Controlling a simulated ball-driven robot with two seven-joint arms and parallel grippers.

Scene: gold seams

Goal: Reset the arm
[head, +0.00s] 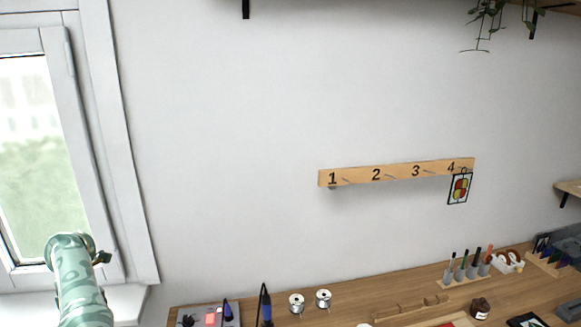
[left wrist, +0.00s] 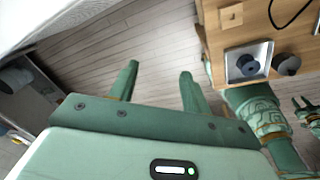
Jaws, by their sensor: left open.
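My left arm (head: 78,285) rises at the lower left of the head view, in front of the window; its gripper does not show there. In the left wrist view my left gripper (left wrist: 158,80) is open, with its two green fingers apart and nothing between them. Wooden floor lies below the fingers. Green parts of my own body show at the right of that view. A small green part at its right edge (left wrist: 306,108) may be my right gripper, but its jaws are too small to read.
A numbered peg rail (head: 397,173) is on the wall, with a small coloured panel (head: 459,188) hanging at peg 4. Below is a wooden workbench (head: 360,300) with spools, pens and tools. In the wrist view a wooden surface (left wrist: 290,30) holds a square tray (left wrist: 232,72).

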